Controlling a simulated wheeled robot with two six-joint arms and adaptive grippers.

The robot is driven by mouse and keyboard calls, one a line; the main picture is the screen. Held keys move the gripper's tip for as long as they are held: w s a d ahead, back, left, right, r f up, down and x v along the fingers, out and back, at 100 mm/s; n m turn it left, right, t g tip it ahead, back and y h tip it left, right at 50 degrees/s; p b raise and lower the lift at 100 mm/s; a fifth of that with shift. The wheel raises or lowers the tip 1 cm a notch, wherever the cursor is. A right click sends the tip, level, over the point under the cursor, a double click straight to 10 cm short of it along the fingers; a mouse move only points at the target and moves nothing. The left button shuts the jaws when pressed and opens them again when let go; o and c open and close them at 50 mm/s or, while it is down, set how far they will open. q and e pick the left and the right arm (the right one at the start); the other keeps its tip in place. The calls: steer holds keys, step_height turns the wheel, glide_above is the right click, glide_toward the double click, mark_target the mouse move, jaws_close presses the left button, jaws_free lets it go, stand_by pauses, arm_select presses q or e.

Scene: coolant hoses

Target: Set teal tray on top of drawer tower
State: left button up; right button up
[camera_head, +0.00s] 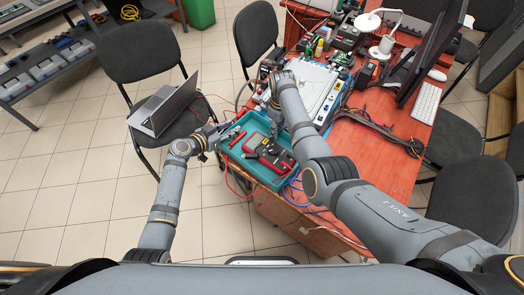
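The teal tray (256,124) is at the left end of the red desk. It holds red-handled tools and a dark meter-like device (271,157). My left gripper (214,137) is at the tray's left edge; its fingers are too small to read. My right gripper (273,112) is by the tray's far right edge, partly hidden by my own arm; I cannot tell if it grips the rim. I cannot surely pick out a drawer tower; a wooden cabinet front (318,236) shows under the desk.
The red desk (388,160) is crowded at the back with electronics, a white lamp (383,45), monitors and a keyboard (424,103). Cables hang around the tray and desk edge. A laptop (163,105) rests on a chair at left. Tiled floor is clear at lower left.

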arm_select(q)
steer(key=shift+w+d, duration=0.1)
steer(key=shift+d, duration=0.05)
arm_select(e)
steer(key=shift+f, duration=0.15)
arm_select(q)
jaws_close()
arm_select(e)
jaws_close()
